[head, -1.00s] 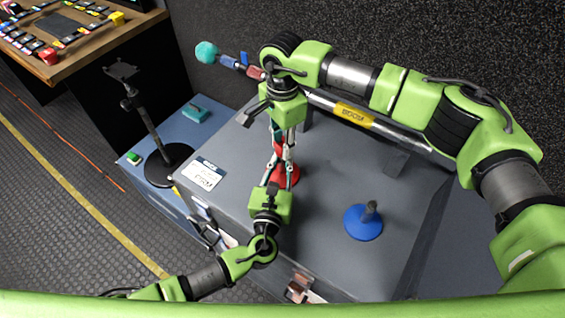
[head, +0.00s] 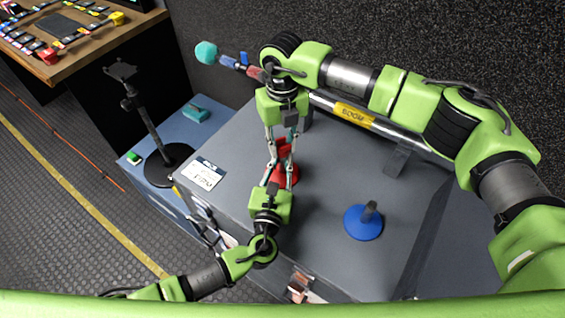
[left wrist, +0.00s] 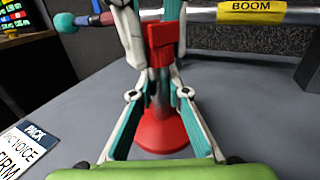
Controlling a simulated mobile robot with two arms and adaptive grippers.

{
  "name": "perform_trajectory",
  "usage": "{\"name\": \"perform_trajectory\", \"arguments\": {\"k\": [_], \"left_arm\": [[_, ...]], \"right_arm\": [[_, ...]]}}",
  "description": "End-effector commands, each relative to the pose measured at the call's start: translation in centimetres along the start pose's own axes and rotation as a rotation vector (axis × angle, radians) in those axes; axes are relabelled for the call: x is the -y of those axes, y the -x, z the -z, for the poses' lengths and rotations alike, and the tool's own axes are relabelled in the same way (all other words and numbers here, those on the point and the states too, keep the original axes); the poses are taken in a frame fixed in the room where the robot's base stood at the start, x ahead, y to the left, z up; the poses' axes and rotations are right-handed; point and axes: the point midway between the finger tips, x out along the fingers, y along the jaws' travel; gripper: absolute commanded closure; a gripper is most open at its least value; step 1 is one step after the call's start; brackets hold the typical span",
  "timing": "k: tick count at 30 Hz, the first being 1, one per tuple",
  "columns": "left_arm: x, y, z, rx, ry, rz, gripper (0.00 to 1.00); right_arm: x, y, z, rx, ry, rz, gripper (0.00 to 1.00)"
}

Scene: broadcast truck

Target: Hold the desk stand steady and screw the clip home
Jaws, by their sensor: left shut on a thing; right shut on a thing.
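The red desk stand (head: 291,177) stands upright on the grey case top; its round base (left wrist: 160,138) shows in the left wrist view. My left gripper (head: 272,160) comes from the front and is shut on the stand's stem, which its fingers partly hide. A red clip (left wrist: 161,36) sits at the top of the stem, and it also shows in the head view (head: 284,146). My right gripper (head: 283,138) points down from above and is shut on the clip, with fingers on both sides. Whether the clip is fully seated cannot be seen.
A blue round stand (head: 363,224) is to the right on the case. A printed card (head: 203,174) lies at the left edge. A boom pole with a yellow label (head: 354,114) and a teal-ended microphone (head: 206,53) are behind. A black stand (head: 168,165) is on the blue surface at left.

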Motion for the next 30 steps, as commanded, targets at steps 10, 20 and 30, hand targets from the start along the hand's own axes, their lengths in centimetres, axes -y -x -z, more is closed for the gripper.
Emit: {"name": "perform_trajectory", "arguments": {"k": [10,20,30], "left_arm": [[-0.02,0.02,0.08,-0.001,-0.001,0.0,1.0],[-0.01,0.03,0.08,-0.001,-0.001,0.0,1.0],[0.01,0.03,0.07,-0.001,-0.001,0.0,1.0]], "right_arm": [[-0.03,-0.05,0.0,-0.001,-0.62,-0.001,1.0],[-0.04,-0.11,-0.05,0.0,-1.21,-0.002,1.0],[0.0,-0.13,-0.07,0.001,-1.806,-0.002,1.0]]}}
